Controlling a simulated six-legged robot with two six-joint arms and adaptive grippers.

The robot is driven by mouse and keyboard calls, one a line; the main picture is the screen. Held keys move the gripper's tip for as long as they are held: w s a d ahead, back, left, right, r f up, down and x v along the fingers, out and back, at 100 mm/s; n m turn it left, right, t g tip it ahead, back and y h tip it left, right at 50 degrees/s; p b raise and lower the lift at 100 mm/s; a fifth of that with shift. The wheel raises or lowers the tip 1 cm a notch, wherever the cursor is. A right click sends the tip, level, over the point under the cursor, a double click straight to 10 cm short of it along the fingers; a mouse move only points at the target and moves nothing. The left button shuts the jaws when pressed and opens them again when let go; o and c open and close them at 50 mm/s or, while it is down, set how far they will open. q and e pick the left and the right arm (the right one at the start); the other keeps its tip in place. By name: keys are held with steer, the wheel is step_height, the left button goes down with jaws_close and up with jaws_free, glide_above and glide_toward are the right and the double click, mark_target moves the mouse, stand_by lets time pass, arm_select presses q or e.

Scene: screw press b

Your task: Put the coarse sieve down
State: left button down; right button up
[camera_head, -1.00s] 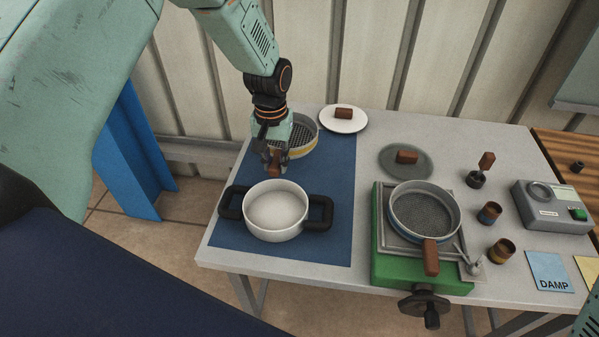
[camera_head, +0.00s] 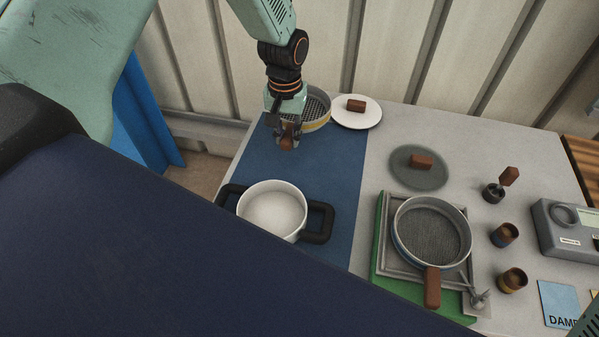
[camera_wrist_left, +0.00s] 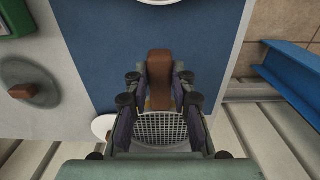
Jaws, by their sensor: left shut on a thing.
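The coarse sieve (camera_head: 317,112) is a round grey sieve with a yellow band and wide mesh, at the back of the blue mat (camera_head: 338,170). My left gripper (camera_head: 287,138) is shut on its brown handle. In the left wrist view, the handle (camera_wrist_left: 158,66) sits between the fingers and the mesh (camera_wrist_left: 162,127) shows below them. The sieve looks level, partly hidden by the gripper. I cannot tell whether it touches the mat.
A white plate (camera_head: 370,119) stands close right of the sieve. A white pot (camera_head: 272,203) with black handles is at the mat's front. Another sieve (camera_head: 430,232) sits on the green press (camera_head: 381,226). The mat between pot and gripper is clear.

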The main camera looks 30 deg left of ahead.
arm_select(q)
steer(key=shift+a+f, duration=0.1)
steer(key=shift+f, duration=0.05)
steer(key=f, duration=0.9)
steer(key=shift+s+p, duration=0.25)
steer(key=shift+p, duration=0.1)
steer(key=shift+d+f, duration=0.15)
steer(key=shift+d, duration=0.25)
steer(key=c, duration=1.3)
jaws_free()
steer(key=shift+a+f, duration=0.2)
steer(key=shift+o, duration=0.9)
steer(key=shift+d+r, duration=0.15)
steer(key=shift+d, duration=0.05)
